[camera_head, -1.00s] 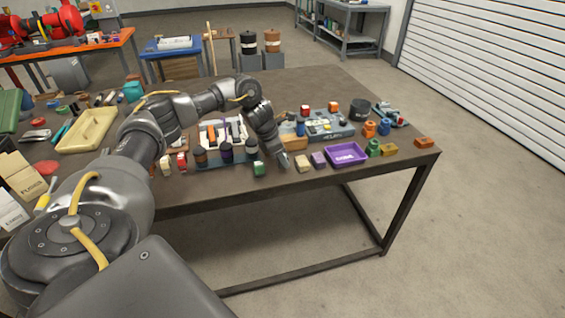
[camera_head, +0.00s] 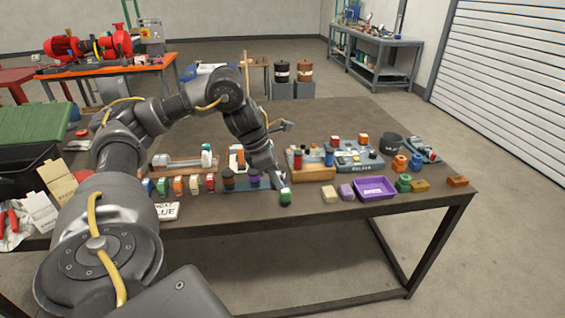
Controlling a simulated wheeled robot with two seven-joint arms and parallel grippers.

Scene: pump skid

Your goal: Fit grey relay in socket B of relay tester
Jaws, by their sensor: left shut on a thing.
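My left gripper (camera_head: 283,189) points down at the front of the table, just right of the blue-grey holder. It is shut on a small green block (camera_head: 286,199), which shows below the fingertips at table height. Whether the block still touches the table is unclear. A blue-grey unit (camera_head: 345,167) with lettering on its front, apparently the relay tester, stands to the right with red and orange pieces on top. Its socket letters are too small to read. I cannot pick out a grey relay. My right gripper is not in view.
A tan block (camera_head: 330,194) and a mauve block (camera_head: 346,192) stand right of my gripper, beside a purple tray (camera_head: 376,187). A blue-grey holder (camera_head: 238,184) with dark cylinders is close on the left. A dark cup (camera_head: 391,144) stands behind the tray. The table's back is clear.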

